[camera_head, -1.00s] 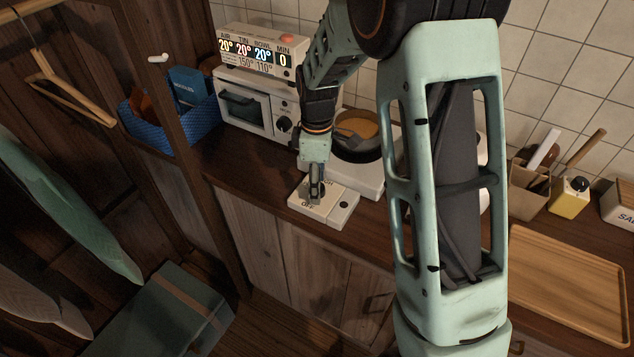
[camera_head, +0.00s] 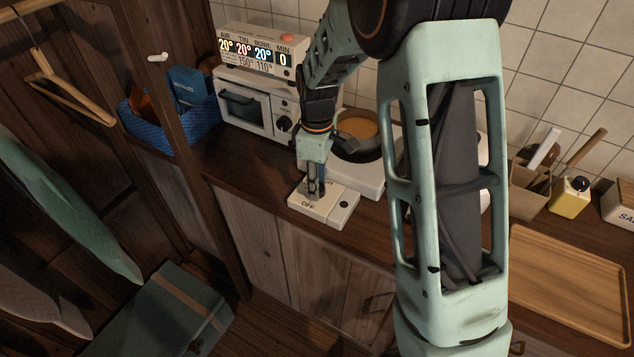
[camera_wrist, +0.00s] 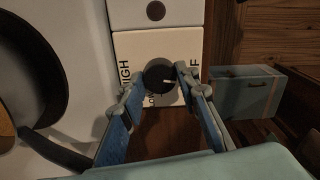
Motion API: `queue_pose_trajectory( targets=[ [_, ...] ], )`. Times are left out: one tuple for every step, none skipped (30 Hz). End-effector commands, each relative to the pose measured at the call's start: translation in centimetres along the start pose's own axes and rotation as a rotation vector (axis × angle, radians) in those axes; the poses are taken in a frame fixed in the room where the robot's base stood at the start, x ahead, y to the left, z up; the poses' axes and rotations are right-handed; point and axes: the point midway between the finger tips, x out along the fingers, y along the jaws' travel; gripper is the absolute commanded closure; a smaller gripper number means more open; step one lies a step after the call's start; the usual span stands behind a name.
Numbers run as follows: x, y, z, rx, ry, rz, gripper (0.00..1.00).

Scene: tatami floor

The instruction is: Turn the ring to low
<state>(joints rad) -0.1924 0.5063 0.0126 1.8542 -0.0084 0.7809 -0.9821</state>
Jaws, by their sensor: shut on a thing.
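The white control box (camera_head: 331,215) sits on the dark wooden counter. In the wrist view its face (camera_wrist: 131,43) carries a round dark ring (camera_wrist: 158,74), with HIGH on the left, OFF on the right and LOW partly hidden at the near side. A small pale mark on the ring points right, toward OFF. My gripper (camera_wrist: 160,80) is shut on the ring, one finger on each side; it also shows in the head view (camera_head: 316,194), pointing down at the box. The fingers hide part of the labels.
A pan (camera_head: 359,147) stands on a white hob (camera_head: 368,178) just behind the box. A small white oven (camera_head: 247,101) stands back left, under a display reading 20° (camera_head: 258,50). A wooden tray (camera_head: 570,290) lies at right.

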Motion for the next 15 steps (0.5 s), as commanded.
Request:
queue_pose_trajectory(
  targets=[
    [0.02, 0.03, 0.01, 0.039, 0.0, 0.001, 0.95],
    [0.02, 0.03, 0.01, 0.066, 0.0, 0.001, 0.95],
    [0.02, 0.02, 0.02, 0.102, 0.0, 0.001, 0.95],
    [0.02, 0.02, 0.02, 0.13, -0.001, 0.001, 0.95],
    [0.02, 0.02, 0.02, 0.159, -0.001, 0.001, 0.95],
    [0.02, 0.02, 0.02, 0.197, -0.001, 0.001, 0.95],
    [0.02, 0.01, 0.02, 0.226, -0.001, 0.001, 0.95],
    [0.02, 0.01, 0.02, 0.254, -0.001, 0.0, 0.95],
    [0.02, 0.0, 0.02, 0.292, -0.001, 0.0, 0.95],
    [0.02, 0.0, 0.02, 0.321, -0.001, 0.0, 0.95],
    [0.02, 0.0, 0.01, 0.349, -0.001, 0.0, 0.95],
    [0.01, -0.01, 0.01, 0.387, -0.001, 0.0, 0.95],
    [0.01, -0.01, 0.01, 0.416, -0.001, 0.0, 0.95],
    [0.01, -0.01, 0.02, 0.445, -0.001, 0.0, 0.95],
    [0.01, -0.01, 0.02, 0.483, -0.001, 0.0, 0.95]
  ],
)
